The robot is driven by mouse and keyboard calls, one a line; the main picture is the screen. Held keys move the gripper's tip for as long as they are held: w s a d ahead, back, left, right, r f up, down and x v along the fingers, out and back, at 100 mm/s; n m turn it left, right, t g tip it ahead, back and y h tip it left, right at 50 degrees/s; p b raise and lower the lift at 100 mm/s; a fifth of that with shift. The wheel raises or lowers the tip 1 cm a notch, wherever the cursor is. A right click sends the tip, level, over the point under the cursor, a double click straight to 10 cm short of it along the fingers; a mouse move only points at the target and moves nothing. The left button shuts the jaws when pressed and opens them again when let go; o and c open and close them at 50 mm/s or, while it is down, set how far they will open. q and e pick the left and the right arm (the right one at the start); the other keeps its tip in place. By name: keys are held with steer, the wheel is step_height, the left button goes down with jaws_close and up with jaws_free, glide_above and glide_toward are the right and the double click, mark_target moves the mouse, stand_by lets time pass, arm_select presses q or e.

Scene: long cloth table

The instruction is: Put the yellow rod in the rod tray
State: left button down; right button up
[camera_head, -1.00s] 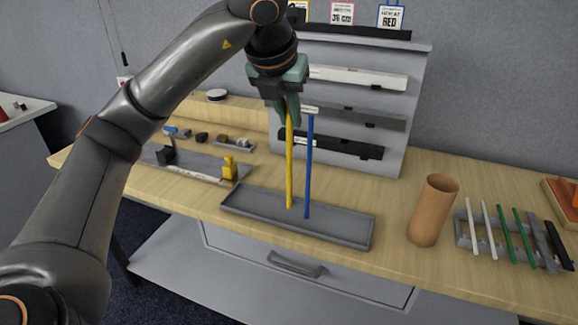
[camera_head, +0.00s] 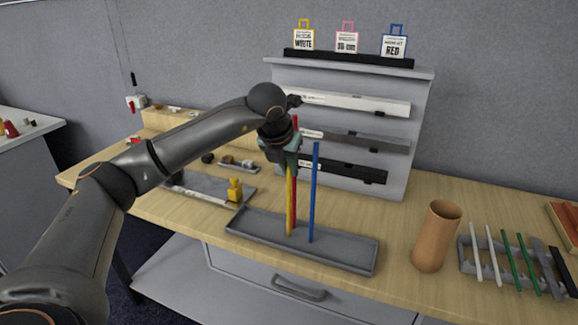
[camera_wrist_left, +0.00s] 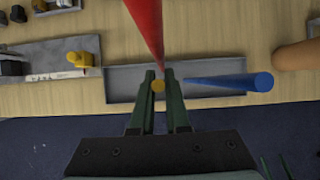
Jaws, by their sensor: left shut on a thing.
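The yellow rod (camera_head: 290,207) stands nearly upright, its lower end at the long grey tray (camera_head: 340,262). My left gripper (camera_head: 284,163) points down and is shut on the rod's upper part. In the left wrist view the rod's round end (camera_wrist_left: 158,86) shows between the fingers (camera_wrist_left: 158,100). A red rod (camera_head: 295,128) stands close behind the gripper, partly hidden by it. A blue rod (camera_head: 314,190) stands upright in the same tray, just right of the yellow one. My right gripper is out of view.
A brown cup (camera_head: 435,238) stands right of the tray. Farther right, a grey rack (camera_head: 467,262) holds white and green rods. A shelf stand (camera_head: 393,170) rises behind. A flat tray with a yellow piece (camera_head: 235,190) lies to the left.

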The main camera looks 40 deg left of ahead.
arm_select(q)
steer(key=shift+f, duration=0.1)
steer(key=shift+f, duration=0.15)
steer(key=c, duration=0.9)
jaws_free()
